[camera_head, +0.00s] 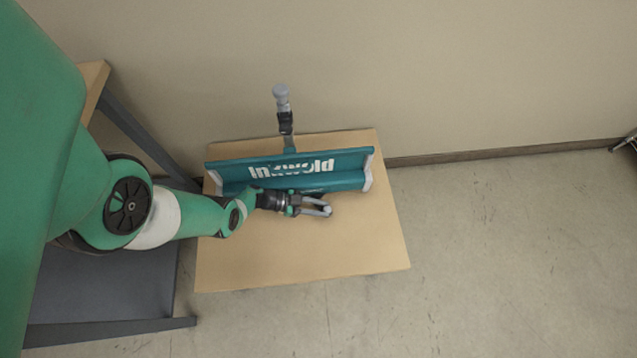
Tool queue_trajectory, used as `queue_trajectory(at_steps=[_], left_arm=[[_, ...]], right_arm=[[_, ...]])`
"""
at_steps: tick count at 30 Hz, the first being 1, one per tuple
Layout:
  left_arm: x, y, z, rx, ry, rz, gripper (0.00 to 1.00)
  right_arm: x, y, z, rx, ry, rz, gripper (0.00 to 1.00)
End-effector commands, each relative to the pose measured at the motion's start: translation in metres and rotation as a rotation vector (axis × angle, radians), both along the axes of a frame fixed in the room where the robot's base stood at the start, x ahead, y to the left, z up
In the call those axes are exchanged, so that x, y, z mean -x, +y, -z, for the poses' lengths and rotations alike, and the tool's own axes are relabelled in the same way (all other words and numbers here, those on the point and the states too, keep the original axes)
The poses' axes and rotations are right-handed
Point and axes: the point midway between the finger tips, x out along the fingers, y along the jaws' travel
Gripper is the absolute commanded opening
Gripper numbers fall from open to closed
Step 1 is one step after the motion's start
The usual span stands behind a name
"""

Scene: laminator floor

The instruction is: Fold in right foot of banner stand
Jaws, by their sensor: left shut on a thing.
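The banner stand (230,172) is a teal base with a white-lettered teal panel and grey end caps. It lies across the back of a tan board. A grey and black upright part (285,120) rises behind its middle. My left gripper (328,209) is just in front of the base, right of its middle. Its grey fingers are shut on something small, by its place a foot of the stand. The fingers hide most of it, and I cannot make out how far it is folded. My right gripper is not in view.
The tan board (320,255) is clear in front of the stand. A table-like frame with grey legs (140,330) stands at the left. The wall is close behind. Open floor (510,260) lies to the right, with a dark object (627,141) at the far right edge.

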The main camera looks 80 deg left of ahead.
Motion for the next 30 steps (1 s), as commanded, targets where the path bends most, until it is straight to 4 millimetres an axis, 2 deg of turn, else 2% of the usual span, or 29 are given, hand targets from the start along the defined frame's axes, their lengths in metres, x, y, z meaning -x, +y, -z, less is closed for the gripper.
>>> queue_trajectory(at_steps=[13, 14, 18, 26, 30], left_arm=[[-0.001, 0.000, 0.000, -0.001, 0.002, 0.012, 0.00], [-0.001, 0.000, 0.000, -0.001, 0.002, 0.012, 0.40], [-0.001, 0.000, 0.000, -0.001, 0.001, 0.012, 0.64], [-0.001, 0.000, -0.001, 0.000, 0.001, 0.012, 0.64], [-0.001, 0.000, -0.011, -0.001, 0.001, 0.012, 0.64]], right_arm=[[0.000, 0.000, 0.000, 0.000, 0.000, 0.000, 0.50], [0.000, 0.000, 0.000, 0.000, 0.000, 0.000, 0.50], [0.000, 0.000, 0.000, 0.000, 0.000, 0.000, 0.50], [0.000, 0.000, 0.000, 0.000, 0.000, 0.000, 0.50], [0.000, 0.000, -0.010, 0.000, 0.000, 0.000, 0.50]])
